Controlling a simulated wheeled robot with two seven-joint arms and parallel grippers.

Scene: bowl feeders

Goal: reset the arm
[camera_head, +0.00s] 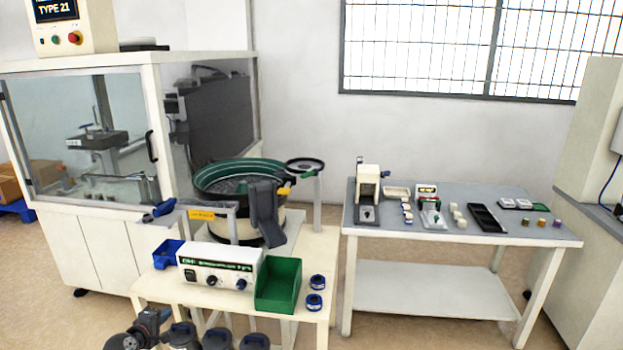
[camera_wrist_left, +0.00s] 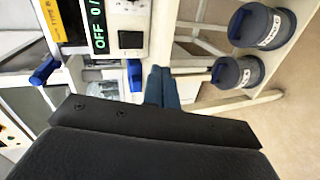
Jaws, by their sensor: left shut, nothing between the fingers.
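My left gripper (camera_head: 160,316) is low at the front left of the head view, in front of the white feeder table (camera_head: 150,286). In the left wrist view its blue-grey fingers (camera_wrist_left: 161,78) are together, with nothing between them. The white control box (camera_wrist_left: 130,22) with a lit display shows beyond the fingers at the top of that view. The box also stands on the table in the head view (camera_head: 218,262). My right gripper is in neither view.
Lidded grey jars (camera_head: 216,340) stand right of my left gripper. The table carries a green bin (camera_head: 278,286), a blue bin (camera_head: 168,254) and a bowl feeder (camera_head: 236,182). A grey-topped bench (camera_head: 400,238) stands at right. Floor in front of the bench is clear.

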